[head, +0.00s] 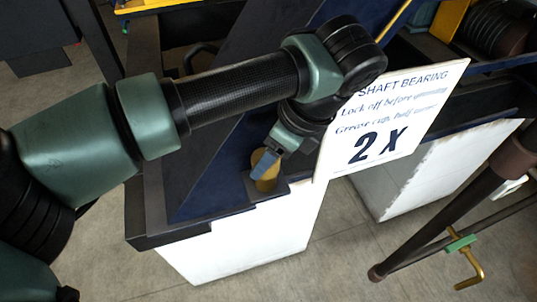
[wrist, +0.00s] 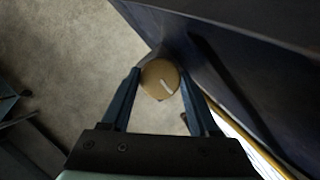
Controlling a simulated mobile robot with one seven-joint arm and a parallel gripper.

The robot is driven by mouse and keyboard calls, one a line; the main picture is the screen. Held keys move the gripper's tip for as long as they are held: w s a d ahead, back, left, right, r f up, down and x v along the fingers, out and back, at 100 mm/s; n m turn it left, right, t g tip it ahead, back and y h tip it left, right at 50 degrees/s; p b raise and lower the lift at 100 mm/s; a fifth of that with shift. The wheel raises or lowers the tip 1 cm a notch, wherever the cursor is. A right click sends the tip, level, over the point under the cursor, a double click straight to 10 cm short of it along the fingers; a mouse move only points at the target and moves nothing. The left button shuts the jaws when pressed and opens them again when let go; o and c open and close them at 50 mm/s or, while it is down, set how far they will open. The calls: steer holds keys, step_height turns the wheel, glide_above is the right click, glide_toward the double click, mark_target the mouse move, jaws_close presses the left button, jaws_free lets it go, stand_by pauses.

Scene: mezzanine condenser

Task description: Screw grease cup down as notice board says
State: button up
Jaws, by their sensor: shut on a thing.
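The grease cup (head: 267,166) is a round brass-coloured cap on a small dark plate at the end of the dark blue frame. In the wrist view the cup (wrist: 160,80) shows end-on, with a pale line mark slanting right of its middle. My gripper (head: 264,163) is shut on the cup, with one blue finger on each side of it in the wrist view (wrist: 160,84). The notice board (head: 385,118) is white and stands right of my gripper. It reads "SHAFT BEARING", "Lock off before" with a blurred last word, "Grease cup, half turns", and "2 X". My arm hides its left edge.
The dark blue frame (head: 215,165) rises close behind my gripper. A white block (head: 250,240) is below it. A dark pipe with a brass crank handle (head: 468,268) stands at the right. Grey floor (head: 350,265) is open in front.

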steer(key=shift+f+b, duration=0.25)
steer(key=shift+b, duration=0.3)
